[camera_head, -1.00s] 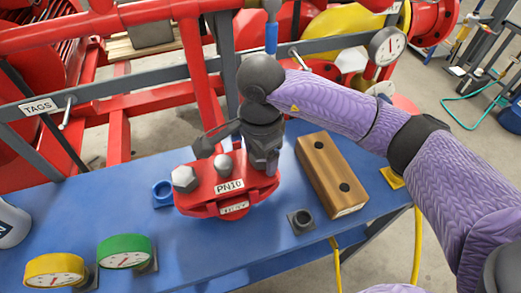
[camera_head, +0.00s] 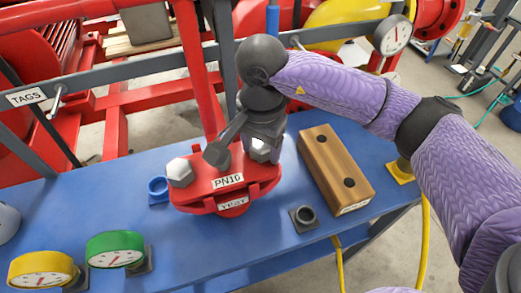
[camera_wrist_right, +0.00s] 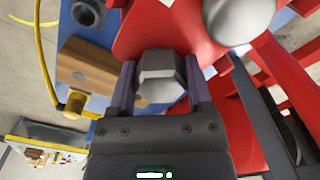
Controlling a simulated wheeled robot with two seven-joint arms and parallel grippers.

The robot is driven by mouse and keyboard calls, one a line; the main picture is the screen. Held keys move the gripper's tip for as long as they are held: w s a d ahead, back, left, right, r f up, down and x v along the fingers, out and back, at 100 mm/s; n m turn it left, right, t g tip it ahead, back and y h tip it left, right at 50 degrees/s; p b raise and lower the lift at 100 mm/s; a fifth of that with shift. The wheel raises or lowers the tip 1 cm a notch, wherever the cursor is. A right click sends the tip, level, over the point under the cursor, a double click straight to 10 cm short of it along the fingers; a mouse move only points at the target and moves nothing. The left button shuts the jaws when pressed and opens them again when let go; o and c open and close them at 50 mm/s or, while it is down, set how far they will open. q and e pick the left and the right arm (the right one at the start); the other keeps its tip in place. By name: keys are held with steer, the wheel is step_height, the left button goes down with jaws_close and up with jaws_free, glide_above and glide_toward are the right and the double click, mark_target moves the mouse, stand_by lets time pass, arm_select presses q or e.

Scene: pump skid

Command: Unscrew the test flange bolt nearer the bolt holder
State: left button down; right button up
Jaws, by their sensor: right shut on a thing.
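The red test flange (camera_head: 225,190), marked PN10 and TEST, sits on the blue bench. My right gripper (camera_head: 262,155) is over its right side, shut on the grey hex bolt (camera_head: 261,149) nearer the wooden block. In the right wrist view the bolt head (camera_wrist_right: 160,75) sits between the two fingers (camera_wrist_right: 160,90). The other hex bolt (camera_head: 180,172) stands at the flange's left end. The wooden block with two dark holes (camera_head: 322,157), apparently the bolt holder, lies right of the flange. How far the bolt is out of the flange cannot be told. My left gripper is not in view.
A dark square socket (camera_head: 304,217) stands before the block. A blue ring (camera_head: 158,187) is left of the flange. A green gauge (camera_head: 114,249) and a yellow gauge (camera_head: 42,270) are at front left. Red pipework rises behind; the front middle of the bench is clear.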

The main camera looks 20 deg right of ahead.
steer(key=n+b, duration=0.3)
steer(key=n, duration=0.2)
steer(key=n+b, duration=0.2)
steer(key=n, duration=0.1)
steer(key=shift+f+b, duration=0.25)
steer(key=shift+b, duration=0.05)
steer(key=shift+r+n+b, duration=0.15)
steer(key=shift+n+b, duration=0.2)
steer(key=shift+n, duration=0.75)
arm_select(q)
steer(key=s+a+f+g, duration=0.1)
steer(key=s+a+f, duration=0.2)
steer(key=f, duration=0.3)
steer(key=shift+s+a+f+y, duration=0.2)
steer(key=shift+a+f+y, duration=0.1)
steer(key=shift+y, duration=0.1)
arm_select(e)
steer(key=shift+r, duration=0.1)
steer(key=o, duration=1.3)
step_height(320, 180, up, 9)
steer(key=p, duration=0.3)
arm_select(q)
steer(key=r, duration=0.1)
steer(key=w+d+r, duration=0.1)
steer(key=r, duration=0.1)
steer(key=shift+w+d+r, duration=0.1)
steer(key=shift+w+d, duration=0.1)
arm_select(e)
steer(key=shift+r, duration=0.5)
